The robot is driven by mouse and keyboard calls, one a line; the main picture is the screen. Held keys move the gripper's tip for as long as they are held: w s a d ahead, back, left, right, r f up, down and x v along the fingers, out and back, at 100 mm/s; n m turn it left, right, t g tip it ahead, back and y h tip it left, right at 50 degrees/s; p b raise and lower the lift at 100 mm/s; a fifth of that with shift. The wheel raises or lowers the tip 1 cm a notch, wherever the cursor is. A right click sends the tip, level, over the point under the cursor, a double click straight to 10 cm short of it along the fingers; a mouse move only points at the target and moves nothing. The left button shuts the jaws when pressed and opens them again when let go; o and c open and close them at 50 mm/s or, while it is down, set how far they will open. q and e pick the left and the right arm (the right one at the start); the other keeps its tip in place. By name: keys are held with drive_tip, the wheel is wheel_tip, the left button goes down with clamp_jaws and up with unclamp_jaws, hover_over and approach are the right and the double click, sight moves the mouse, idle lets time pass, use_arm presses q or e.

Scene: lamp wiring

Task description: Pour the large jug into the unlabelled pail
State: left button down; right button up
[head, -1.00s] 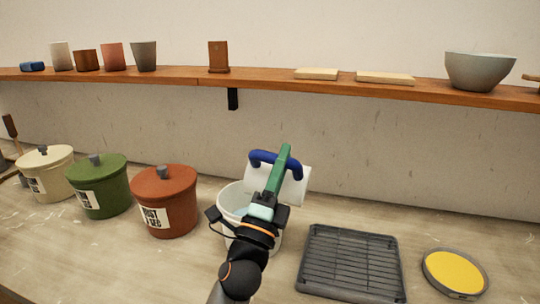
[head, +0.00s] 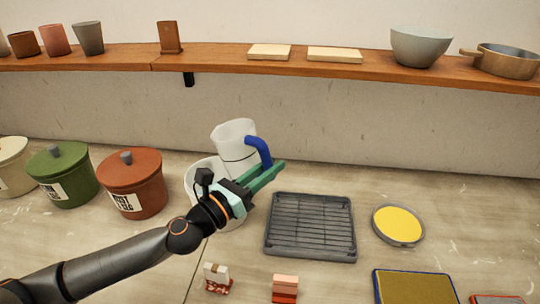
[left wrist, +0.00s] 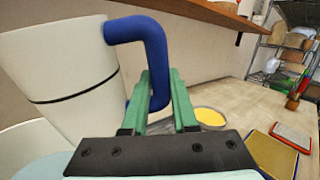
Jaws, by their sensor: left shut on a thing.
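The large white jug (head: 236,147) with a blue handle (head: 262,150) is in the air above the unlabelled white pail (head: 203,172), close to upright with a slight tilt. My left gripper (head: 272,174) is shut on the jug's handle. In the left wrist view the jug (left wrist: 62,75) fills the left side, and its blue handle (left wrist: 150,45) runs down between the green fingers (left wrist: 160,100). The pail stands on the bench, partly hidden by the jug and my gripper. The jug's contents cannot be seen. My right gripper is out of view.
Lidded labelled pails in red (head: 135,182), green (head: 62,175) and cream (head: 12,165) stand to the left. A dark rack (head: 310,228) and a round yellow-topped dish (head: 398,225) lie to the right. A wooden shelf (head: 220,65) runs along the wall behind.

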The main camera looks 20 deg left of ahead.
use_arm(q)
drive_tip(key=shift+s+a+r+m+g+y, duration=0.15)
drive_tip(key=shift+a+m+g, duration=0.25)
drive_tip(key=shift+m, duration=0.25)
drive_tip(key=shift+a+m+g+y, duration=0.15)
drive_tip(key=shift+a+m+g, duration=0.2)
drive_tip(key=shift+m, duration=0.3)
drive_tip(key=shift+d, duration=0.1)
